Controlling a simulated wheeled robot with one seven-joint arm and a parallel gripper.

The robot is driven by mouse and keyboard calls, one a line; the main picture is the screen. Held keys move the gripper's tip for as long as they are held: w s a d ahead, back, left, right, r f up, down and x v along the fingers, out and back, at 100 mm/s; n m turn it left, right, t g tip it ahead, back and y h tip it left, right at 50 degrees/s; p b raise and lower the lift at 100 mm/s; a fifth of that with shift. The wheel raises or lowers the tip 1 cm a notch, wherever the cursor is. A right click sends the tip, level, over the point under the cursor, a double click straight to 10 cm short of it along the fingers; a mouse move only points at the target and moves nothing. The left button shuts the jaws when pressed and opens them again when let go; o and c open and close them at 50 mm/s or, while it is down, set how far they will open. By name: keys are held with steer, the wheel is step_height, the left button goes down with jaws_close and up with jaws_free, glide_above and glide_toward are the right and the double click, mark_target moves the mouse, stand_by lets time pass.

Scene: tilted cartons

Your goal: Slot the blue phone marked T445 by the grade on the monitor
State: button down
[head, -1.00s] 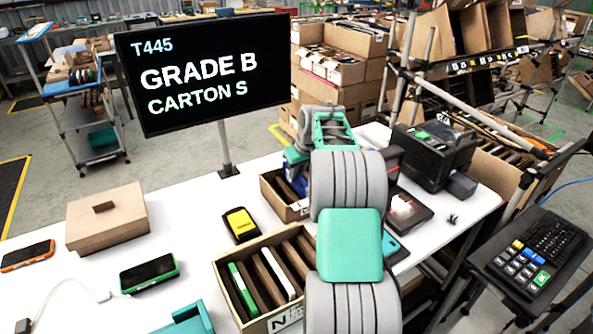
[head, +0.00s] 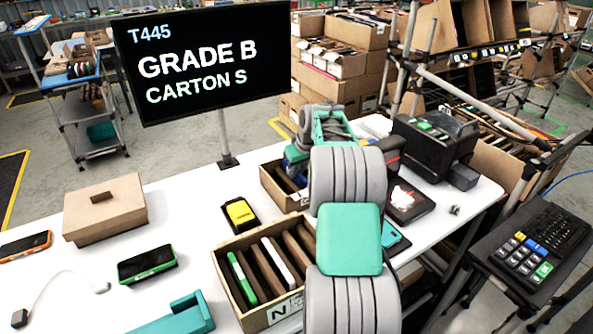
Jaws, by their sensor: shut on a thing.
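The monitor (head: 200,62) reads T445, GRADE B, CARTON S. My gripper (head: 297,170) is over the far small carton (head: 270,185), mostly hidden behind my own arm. A dark blue thing, which I take to be the blue phone (head: 296,165), shows in its jaws; its mark cannot be read. Whether it is inside a slot or above the carton I cannot tell. The far carton has dark dividers, and its letter is out of sight. The nearer carton (head: 225,288), marked N, holds brown dividers, a green-edged phone (head: 242,278) and a white one (head: 278,260).
A yellow-and-black device (head: 240,214) lies between the cartons. A green-edged phone (head: 147,264), an orange-edged phone (head: 25,245), a lidded brown box (head: 105,212) and a teal holder (head: 180,318) are at left. A black printer (head: 435,150) and a light-blue object (head: 394,238) are at right.

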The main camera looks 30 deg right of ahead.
steer(key=shift+f, duration=0.25)
stand_by(0.3)
stand_by(0.4)
steer(key=c, duration=1.3)
jaws_free()
steer(key=shift+c, duration=0.2)
steer(key=b+v, duration=0.1)
steer(key=v, duration=0.6)
steer(key=shift+s+r, duration=0.15)
steer(key=shift+r, duration=0.25)
step_height(320, 180, up, 7)
steer(key=p, duration=0.6)
